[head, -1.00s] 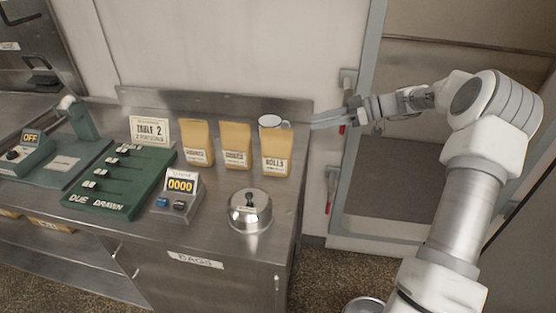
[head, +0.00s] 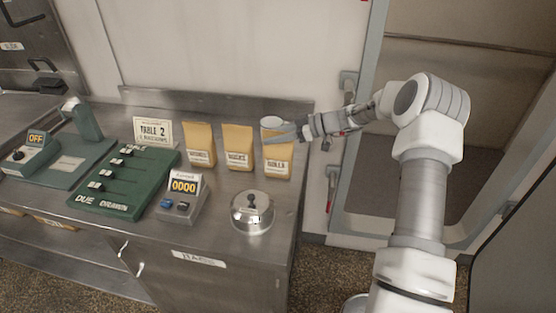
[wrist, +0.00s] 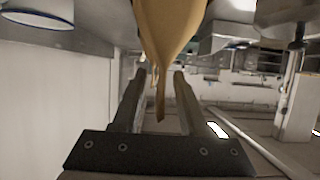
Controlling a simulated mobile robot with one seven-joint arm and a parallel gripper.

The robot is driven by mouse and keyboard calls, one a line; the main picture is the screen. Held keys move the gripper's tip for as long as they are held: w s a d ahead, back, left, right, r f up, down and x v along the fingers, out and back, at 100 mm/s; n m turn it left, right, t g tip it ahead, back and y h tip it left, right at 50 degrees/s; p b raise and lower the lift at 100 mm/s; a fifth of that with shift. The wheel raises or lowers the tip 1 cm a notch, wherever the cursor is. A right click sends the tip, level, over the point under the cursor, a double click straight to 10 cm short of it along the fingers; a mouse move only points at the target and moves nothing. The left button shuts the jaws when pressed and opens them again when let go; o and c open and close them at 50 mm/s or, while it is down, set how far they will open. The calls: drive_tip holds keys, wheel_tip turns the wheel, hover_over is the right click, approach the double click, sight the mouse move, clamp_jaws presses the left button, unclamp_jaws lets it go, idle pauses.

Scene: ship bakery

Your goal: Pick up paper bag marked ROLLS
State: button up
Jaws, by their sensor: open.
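The paper bag marked ROLLS (head: 277,160) stands upright on the steel counter, the rightmost of three tan bags. My gripper (head: 285,133) reaches in from the right, its fingers across the upper part of this bag. In the wrist view the tan bag (wrist: 170,25) comes in from the top, and its narrow end lies between the two open fingers (wrist: 160,85). The fingers show gaps to the bag on both sides. I cannot tell whether either finger touches it.
A white mug (head: 271,122) is right behind the bag; it also shows in the wrist view (wrist: 40,12). Two other tan bags (head: 238,148) (head: 199,145) stand to the left. A metal bell (head: 252,212) is in front. The counter ends just right of the bag.

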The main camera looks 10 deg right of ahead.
drive_tip(key=shift+x, duration=0.95)
clamp_jaws()
idle(0.6)
